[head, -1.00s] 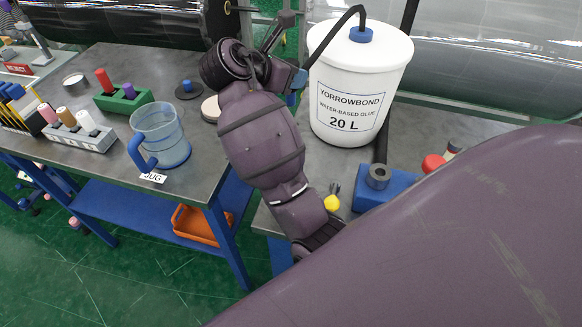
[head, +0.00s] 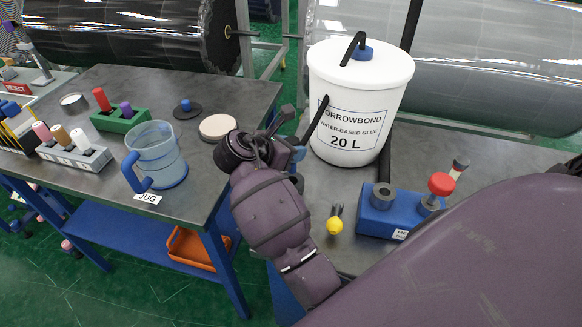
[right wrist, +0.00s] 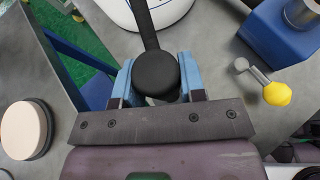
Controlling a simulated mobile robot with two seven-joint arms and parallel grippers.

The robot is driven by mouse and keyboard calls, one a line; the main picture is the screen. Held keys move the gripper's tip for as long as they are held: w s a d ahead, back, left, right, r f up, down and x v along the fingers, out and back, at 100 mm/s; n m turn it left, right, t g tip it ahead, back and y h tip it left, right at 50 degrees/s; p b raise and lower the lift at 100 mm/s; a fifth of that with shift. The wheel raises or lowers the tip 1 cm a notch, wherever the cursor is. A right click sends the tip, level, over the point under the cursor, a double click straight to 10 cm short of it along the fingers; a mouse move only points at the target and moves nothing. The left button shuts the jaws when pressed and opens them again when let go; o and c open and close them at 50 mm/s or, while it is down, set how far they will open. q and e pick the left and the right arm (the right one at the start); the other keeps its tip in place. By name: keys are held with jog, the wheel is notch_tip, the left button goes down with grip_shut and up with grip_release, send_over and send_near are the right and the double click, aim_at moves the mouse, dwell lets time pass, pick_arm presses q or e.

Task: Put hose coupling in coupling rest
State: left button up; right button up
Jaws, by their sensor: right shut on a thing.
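The black hose coupling (right wrist: 156,74) is between the blue fingers of my right gripper (right wrist: 156,84) in the right wrist view, with its round end toward the camera. Its black hose (head: 322,112) comes from the white glue bucket. In the head view my right gripper (head: 298,154) is shut on the coupling in front of the bucket's left side; the coupling is mostly hidden there. A blue block (head: 373,219) with a grey ring socket (head: 382,194) stands to the right, apart from the gripper; it looks like the coupling rest. My left gripper is not in view.
The glue bucket (head: 378,85) stands behind the gripper. A yellow-knobbed part (head: 335,224) lies between gripper and block. A red knob (head: 441,184) stands at the block's right. The left table holds a jug (head: 160,155) and a pale disc (head: 218,127). A gap separates the tables.

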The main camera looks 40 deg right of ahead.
aim_at(291, 172)
notch_tip(291, 172, down, 6)
jog(key=shift+r+b, duration=0.1)
jog(key=shift+b, duration=0.55)
jog(key=o, duration=1)
